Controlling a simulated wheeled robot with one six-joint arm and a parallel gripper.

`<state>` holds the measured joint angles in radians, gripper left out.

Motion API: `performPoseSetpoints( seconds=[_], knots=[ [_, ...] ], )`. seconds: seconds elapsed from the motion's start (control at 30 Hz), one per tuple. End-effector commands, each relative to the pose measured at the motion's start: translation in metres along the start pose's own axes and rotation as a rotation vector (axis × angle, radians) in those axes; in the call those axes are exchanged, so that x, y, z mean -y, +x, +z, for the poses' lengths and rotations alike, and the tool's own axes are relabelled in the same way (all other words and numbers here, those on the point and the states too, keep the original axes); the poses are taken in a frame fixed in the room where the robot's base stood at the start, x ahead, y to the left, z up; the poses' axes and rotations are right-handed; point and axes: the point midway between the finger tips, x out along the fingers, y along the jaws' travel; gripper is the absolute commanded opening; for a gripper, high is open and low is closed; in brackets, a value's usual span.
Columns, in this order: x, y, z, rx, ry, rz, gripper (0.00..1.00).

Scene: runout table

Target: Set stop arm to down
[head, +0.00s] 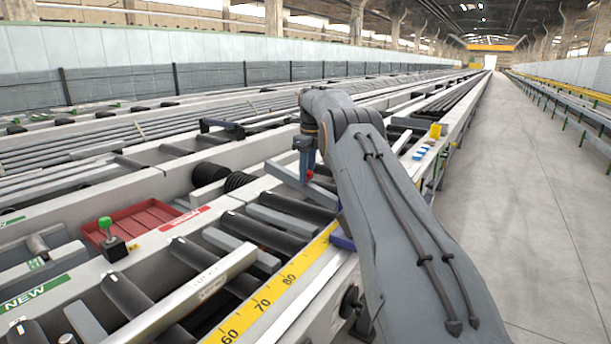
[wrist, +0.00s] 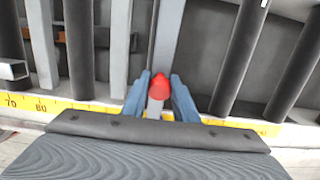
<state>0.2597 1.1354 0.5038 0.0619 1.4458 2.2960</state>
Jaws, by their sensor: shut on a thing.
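The stop arm (head: 290,184) is a light grey bar lying across the line among the dark rollers in the head view. Whether it is raised or level is hard to tell. A red knob (wrist: 161,81) sits at its near end, and the grey bar (wrist: 168,35) runs away from it in the wrist view. My gripper (wrist: 160,98) has its two blue fingers on either side of the knob and is shut on it. In the head view my gripper (head: 308,170) points down at the bar, with a bit of red showing at the fingertips.
A yellow scale (head: 265,305) runs along the table's near edge. A red tray (head: 140,222) and a green-knobbed lever (head: 106,226) are at the left. Dark rollers (head: 262,232) lie on both sides of the bar. The aisle floor (head: 530,180) at the right is clear.

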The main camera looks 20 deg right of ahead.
Motion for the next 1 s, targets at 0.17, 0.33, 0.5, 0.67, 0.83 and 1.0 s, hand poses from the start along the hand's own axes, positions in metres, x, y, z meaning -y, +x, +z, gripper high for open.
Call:
performPoseSetpoints(
  seconds=[0.17, 0.33, 0.5, 0.67, 0.83, 1.0],
  knots=[
    [0.0000, -0.0006, -0.0006, -0.003, 0.001, 0.001, 0.00],
    [0.0002, -0.0007, -0.0008, -0.003, 0.001, 0.001, 0.00],
    [-0.0001, -0.0004, -0.0005, -0.003, 0.000, 0.001, 0.43],
    [-0.0011, 0.0000, 0.0005, -0.002, -0.002, 0.001, 0.43],
    [-0.0013, -0.0010, 0.0010, 0.002, -0.002, 0.001, 0.43],
    [0.0016, -0.0089, -0.0001, 0.036, 0.000, 0.001, 0.43]
  ],
)
